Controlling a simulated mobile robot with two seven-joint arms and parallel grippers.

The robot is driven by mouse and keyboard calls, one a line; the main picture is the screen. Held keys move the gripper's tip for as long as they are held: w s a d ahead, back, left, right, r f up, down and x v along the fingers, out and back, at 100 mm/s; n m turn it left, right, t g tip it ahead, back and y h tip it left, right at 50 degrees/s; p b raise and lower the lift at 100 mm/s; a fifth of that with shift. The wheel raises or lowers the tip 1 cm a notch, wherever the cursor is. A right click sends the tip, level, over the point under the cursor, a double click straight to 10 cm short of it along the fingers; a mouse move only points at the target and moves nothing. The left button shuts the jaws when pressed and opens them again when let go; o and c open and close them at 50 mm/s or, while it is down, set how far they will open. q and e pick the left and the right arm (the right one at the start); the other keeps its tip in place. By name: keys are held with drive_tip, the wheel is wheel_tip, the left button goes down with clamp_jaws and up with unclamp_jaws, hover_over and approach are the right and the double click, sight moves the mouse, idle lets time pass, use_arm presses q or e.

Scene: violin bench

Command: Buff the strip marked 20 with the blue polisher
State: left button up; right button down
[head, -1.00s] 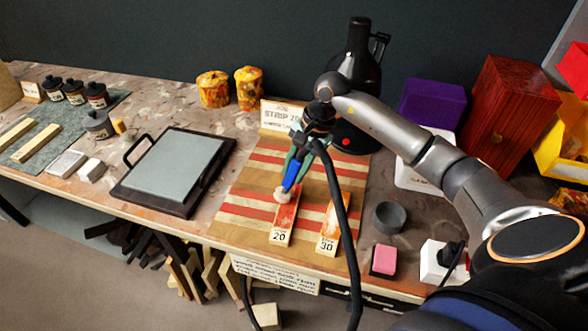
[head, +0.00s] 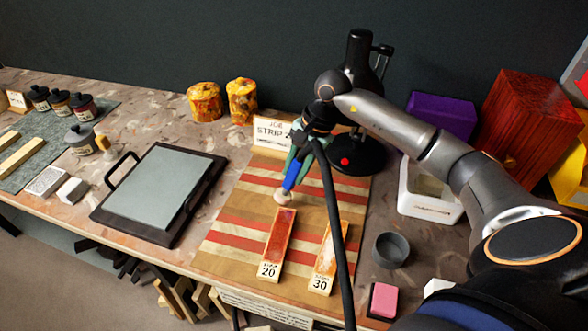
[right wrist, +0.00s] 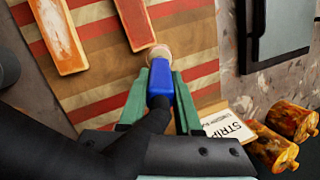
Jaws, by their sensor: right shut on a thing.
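My right gripper (head: 294,165) is shut on the blue polisher (head: 291,177). In the right wrist view the polisher (right wrist: 160,80) sits between the two green fingers, its pale round pad (right wrist: 158,52) pointing away from the gripper. The strip marked 20 (head: 277,240) is reddish and lies on the striped mat (head: 230,238). The pad is near the strip's far end; I cannot tell whether it touches. The strip marked 30 (head: 328,258) lies to the right, with a whitish patch on it. The job card (head: 270,133) reading STRIP stands behind, its number partly hidden. My left gripper is not in view.
A black cable hangs across the strip marked 30. A grey cup (head: 391,250) and a pink block (head: 383,300) are at the right. A black-framed panel (head: 165,190) lies left of the mat.

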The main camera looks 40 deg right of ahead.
sight(295, 161)
drive_tip(key=r, duration=0.3)
drive_tip(key=shift+s+a+r+p, duration=0.15)
drive_tip(key=shift+a+r+p, duration=0.05)
drive_tip(key=shift+r+p, duration=0.2)
drive_tip(key=shift+r, duration=0.4)
drive_tip(key=shift+r+p, duration=0.25)
drive_tip(key=shift+p, duration=0.2)
drive_tip(key=shift+r+p, duration=0.85)
drive_tip(key=shift+r, duration=0.7)
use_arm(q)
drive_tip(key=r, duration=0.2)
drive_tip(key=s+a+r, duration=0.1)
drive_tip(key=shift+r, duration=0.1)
